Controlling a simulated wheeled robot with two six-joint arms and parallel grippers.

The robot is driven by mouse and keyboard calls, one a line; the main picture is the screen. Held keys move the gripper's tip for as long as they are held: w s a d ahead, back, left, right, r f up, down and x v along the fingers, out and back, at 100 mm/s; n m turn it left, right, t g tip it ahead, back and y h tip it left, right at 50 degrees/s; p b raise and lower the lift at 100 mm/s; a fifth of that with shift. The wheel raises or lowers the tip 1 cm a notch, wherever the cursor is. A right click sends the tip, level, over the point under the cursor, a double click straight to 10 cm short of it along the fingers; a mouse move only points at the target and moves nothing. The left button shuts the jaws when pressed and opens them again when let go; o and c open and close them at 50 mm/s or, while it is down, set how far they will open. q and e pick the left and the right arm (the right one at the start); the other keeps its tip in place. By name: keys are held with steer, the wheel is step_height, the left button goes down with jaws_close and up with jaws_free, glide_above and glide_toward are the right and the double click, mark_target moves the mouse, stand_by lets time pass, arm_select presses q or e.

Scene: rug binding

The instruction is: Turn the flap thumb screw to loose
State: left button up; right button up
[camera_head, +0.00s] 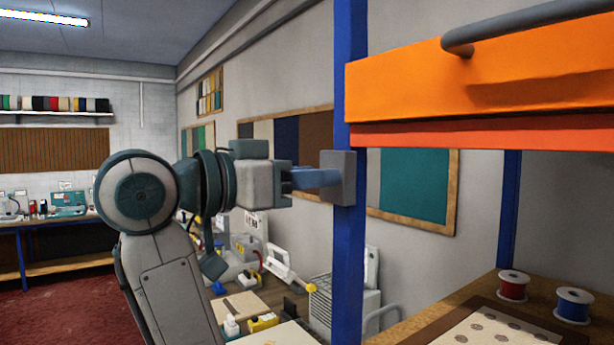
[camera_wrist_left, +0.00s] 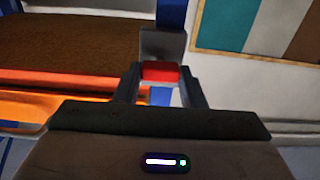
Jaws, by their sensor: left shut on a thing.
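The orange flap (camera_head: 480,85) sticks out at the upper right of the head view. Beside it, a grey block (camera_head: 341,178) sits on the blue post (camera_head: 350,270). My left gripper (camera_head: 318,180) reaches in from the left, with its fingers at this block. In the left wrist view a red piece, seemingly the thumb screw (camera_wrist_left: 160,72), lies between the fingertips of my left gripper (camera_wrist_left: 160,80), which is shut on it. The grey block (camera_wrist_left: 162,43) is right behind it. In the head view the fingers hide the screw; its turn setting cannot be told. My right gripper is out of view.
A wooden shelf with a red spool (camera_head: 513,286) and a blue spool (camera_head: 574,305) lies below the flap. A cluttered workbench (camera_head: 255,300) stands behind my arm. The wall carries framed colour panels (camera_head: 413,185).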

arm_select(q)
steer(key=shift+n, duration=0.3)
steer(key=shift+w+a+f+n+p, duration=0.15)
steer(key=shift+n+p, duration=0.4)
steer(key=shift+n, duration=4.7)
steer(key=shift+d+f+n+p, duration=0.1)
steer(key=shift+n+p, duration=0.45)
steer(key=shift+n, duration=4.7)
steer(key=o, duration=1)
steer(key=shift+a, duration=0.1)
